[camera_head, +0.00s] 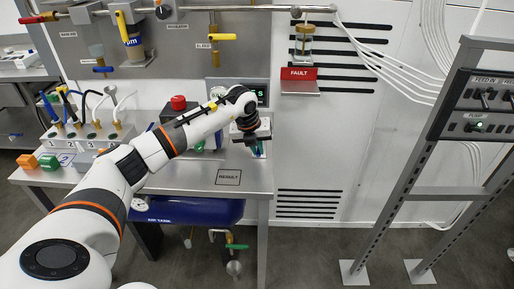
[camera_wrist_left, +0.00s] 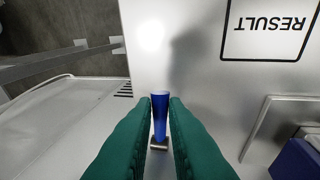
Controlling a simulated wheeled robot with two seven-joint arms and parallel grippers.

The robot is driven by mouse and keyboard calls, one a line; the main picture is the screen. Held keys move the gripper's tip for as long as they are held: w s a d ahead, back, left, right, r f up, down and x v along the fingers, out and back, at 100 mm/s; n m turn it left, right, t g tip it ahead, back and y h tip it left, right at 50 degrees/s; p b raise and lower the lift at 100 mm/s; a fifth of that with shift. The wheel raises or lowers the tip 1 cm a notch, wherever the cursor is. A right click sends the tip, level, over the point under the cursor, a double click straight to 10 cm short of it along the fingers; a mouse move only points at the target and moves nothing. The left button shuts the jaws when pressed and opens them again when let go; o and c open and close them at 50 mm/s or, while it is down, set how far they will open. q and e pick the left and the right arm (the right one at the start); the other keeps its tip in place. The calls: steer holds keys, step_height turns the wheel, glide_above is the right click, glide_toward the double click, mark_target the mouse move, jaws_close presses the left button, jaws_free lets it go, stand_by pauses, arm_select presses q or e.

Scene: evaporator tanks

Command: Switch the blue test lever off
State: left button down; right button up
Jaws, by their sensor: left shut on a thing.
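The blue test lever (camera_wrist_left: 160,101) stands up from a small metal base in the left wrist view. The two green fingers of my left gripper (camera_wrist_left: 161,106) are closed on either side of it, with its rounded top showing between the tips. In the head view, my left arm reaches across the bench and my left gripper (camera_head: 256,148) is at the bench's right edge. There the arm and fingers mostly hide the lever. My right gripper is not in view.
The grey bench (camera_head: 195,182) has a RESULT square (camera_head: 228,177) in front of the gripper. A red button (camera_head: 178,102) stands behind my forearm. Orange (camera_head: 27,161) and green (camera_head: 49,162) blocks are at the left. A rack with a switch panel (camera_head: 485,105) stands right, with open floor between.

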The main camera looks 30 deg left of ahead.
arm_select(q)
steer(key=f+t+y+b, duration=0.1)
steer(key=b, duration=0.1)
steer(key=shift+s+f+t+b, duration=0.15)
steer(key=shift+f+t+b, duration=0.05)
steer(key=shift+t+b, duration=0.1)
steer(key=shift+r+t+b, duration=0.2)
steer(key=shift+t+b, duration=0.3)
steer(key=shift+b, duration=0.1)
steer(key=c, duration=1.5)
jaws_free()
steer(key=shift+o, duration=0.2)
steer(key=shift+r, duration=0.15)
steer(key=v, duration=1.2)
steer(key=shift+d+b, duration=0.3)
steer(key=shift+b, duration=0.05)
